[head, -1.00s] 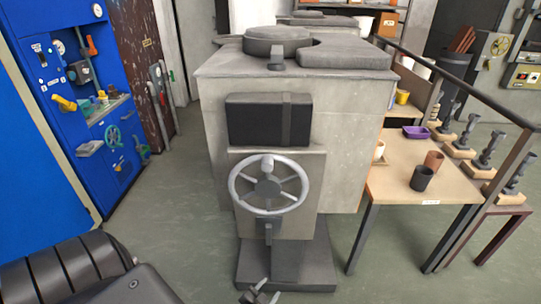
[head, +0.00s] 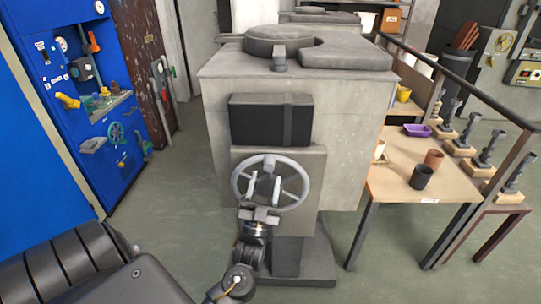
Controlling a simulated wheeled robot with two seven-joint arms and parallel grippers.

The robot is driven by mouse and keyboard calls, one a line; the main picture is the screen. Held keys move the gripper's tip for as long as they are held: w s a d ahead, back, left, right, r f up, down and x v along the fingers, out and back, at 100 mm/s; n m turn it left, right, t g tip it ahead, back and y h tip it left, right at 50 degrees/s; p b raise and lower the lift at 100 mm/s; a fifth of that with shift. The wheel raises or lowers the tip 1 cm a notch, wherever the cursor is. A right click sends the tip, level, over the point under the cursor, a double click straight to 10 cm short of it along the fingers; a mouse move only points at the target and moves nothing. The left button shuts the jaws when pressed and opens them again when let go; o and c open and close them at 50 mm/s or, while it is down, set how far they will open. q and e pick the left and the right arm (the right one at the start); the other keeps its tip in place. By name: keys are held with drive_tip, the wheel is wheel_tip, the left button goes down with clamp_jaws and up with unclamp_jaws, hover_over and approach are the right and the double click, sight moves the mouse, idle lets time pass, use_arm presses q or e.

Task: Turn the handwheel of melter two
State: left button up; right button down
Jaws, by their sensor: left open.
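The handwheel (head: 300,190) is a light grey spoked wheel on the front of the grey melter (head: 340,110), below a dark box. A knob shows at the top of its rim. My left gripper (head: 264,186) is in front of the wheel's lower left half, fingers apart and pointing up, overlapping the hub and spokes. I cannot tell whether its fingers touch the wheel. The hub is partly hidden behind the gripper. My right gripper is not in view.
A blue cabinet (head: 40,120) stands at the left. Floor between cabinet and melter is clear.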

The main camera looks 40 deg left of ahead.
sight(271, 158)
use_arm(q)
drive_tip(key=p+x, duration=0.2)
drive_tip(key=x, duration=0.5)
drive_tip(key=shift+w+r, duration=0.15)
drive_tip(key=shift+c, duration=0.3)
drive_tip(key=shift+c, duration=1.1)
clamp_jaws()
